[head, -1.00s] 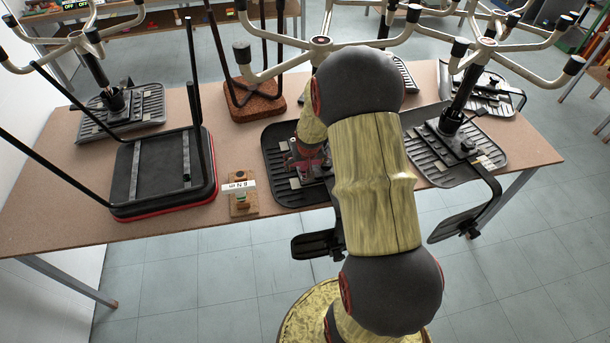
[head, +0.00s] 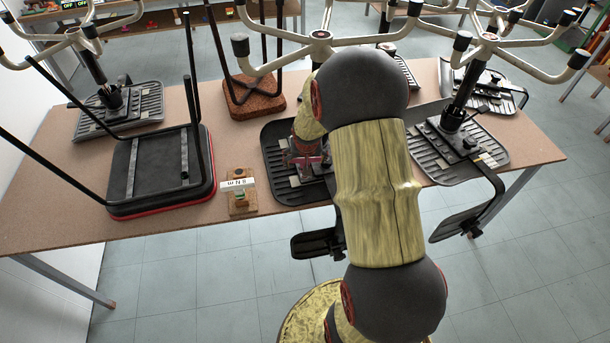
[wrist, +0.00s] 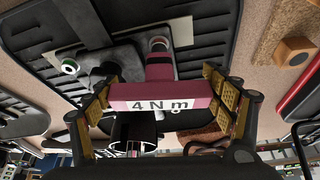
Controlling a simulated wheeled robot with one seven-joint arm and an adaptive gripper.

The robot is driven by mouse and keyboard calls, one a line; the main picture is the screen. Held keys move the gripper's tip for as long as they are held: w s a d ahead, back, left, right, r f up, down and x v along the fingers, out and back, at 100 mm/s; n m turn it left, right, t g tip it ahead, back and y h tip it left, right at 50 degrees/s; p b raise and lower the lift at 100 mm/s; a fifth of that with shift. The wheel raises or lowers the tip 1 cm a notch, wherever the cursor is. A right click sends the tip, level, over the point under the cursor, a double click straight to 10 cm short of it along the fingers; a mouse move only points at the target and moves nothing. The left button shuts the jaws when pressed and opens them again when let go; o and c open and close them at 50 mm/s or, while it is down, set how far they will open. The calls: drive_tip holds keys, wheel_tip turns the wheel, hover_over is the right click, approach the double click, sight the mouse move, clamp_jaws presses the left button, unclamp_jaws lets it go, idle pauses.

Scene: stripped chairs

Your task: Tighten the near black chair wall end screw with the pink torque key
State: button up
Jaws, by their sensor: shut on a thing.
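The pink torque key (wrist: 160,97), labelled "4 N m", is held crosswise between the fingers of my gripper (wrist: 162,92) in the wrist view. Its pink shaft (wrist: 159,66) reaches to a fitting on the underside of the upturned near black chair (wrist: 212,35). The screw under the key tip is hidden, so I cannot tell how the tip sits on it. In the head view the pink key (head: 306,159) is low over the near black chair's ribbed seat (head: 279,148), partly behind my arm.
A black, red-edged stool seat (head: 160,165) lies further left, legs up. More upturned chairs (head: 462,150) crowd the right and back. Bare table shows near the front left (head: 60,215).

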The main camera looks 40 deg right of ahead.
drive_tip(key=shift+s+f+m+b, duration=0.15)
drive_tip(key=shift+m+b, duration=0.45)
drive_tip(key=shift+b, duration=1.95)
drive_tip(key=shift+m+g+h+b, duration=0.5)
drive_tip(key=shift+m+b, duration=0.5)
drive_tip(key=shift+b, duration=1.35)
drive_tip(key=shift+n+p, duration=0.3)
drive_tip(key=shift+p, duration=0.15)
drive_tip(key=shift+r+p, duration=0.65)
drive_tip(key=shift+r, duration=0.6)
drive_tip(key=shift+r, duration=0.45)
drive_tip(key=shift+r+p, duration=1.35)
drive_tip(key=shift+r, duration=0.65)
drive_tip(key=shift+f, duration=0.1)
